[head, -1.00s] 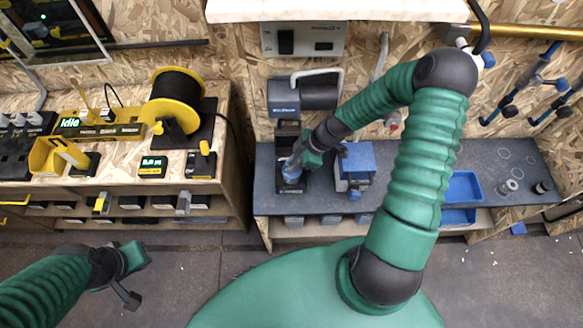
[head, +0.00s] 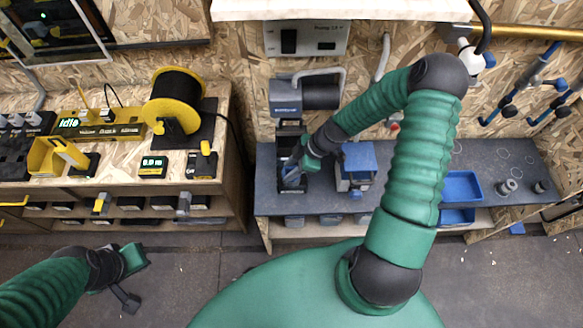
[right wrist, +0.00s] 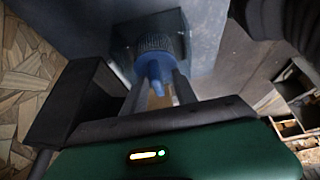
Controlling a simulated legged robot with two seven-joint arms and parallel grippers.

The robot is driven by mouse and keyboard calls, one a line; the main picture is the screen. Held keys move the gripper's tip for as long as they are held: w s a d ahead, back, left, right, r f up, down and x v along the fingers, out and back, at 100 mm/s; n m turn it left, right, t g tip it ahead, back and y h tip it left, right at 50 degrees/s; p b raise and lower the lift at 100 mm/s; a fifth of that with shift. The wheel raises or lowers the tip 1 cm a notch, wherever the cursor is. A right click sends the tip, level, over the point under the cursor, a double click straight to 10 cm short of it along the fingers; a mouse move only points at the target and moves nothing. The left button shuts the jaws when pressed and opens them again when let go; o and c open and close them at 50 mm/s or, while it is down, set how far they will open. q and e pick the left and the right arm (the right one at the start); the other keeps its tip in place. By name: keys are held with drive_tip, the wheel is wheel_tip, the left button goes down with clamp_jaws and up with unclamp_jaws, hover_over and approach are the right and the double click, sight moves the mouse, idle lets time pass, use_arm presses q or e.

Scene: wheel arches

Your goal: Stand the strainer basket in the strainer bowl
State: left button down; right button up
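The strainer basket (right wrist: 155,42) is a grey mesh cylinder with a blue collar and stem, seen in the right wrist view. My right gripper (right wrist: 160,75) has one finger on each side of its blue part and appears closed on it. In the head view my right gripper (head: 292,177) is low over a dark fixture on the bench, with blue showing at its fingers. The strainer bowl is not clearly visible; the gripper and basket cover that spot, and I cannot tell whether the basket is inside it. My left gripper (head: 130,285) hangs over the floor, apart from everything.
A blue-topped machine (head: 357,165) stands just right of my right gripper. Blue trays (head: 461,186) and small metal parts (head: 508,187) lie farther right. A yellow spool (head: 174,101) stands on the left bench. The bench between machine and trays is partly hidden by my arm.

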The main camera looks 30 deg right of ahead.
drive_tip(key=v, duration=1.2)
drive_tip(key=s+a+r+m+h, duration=0.5)
drive_tip(key=s+a+r+m, duration=0.1)
drive_tip(key=a+m, duration=0.5)
drive_tip(key=shift+s+a+r+m+p, duration=0.15)
drive_tip(key=shift+a+r+m+p, duration=0.2)
drive_tip(key=shift+a+r, duration=0.55)
drive_tip(key=shift+d, duration=0.3)
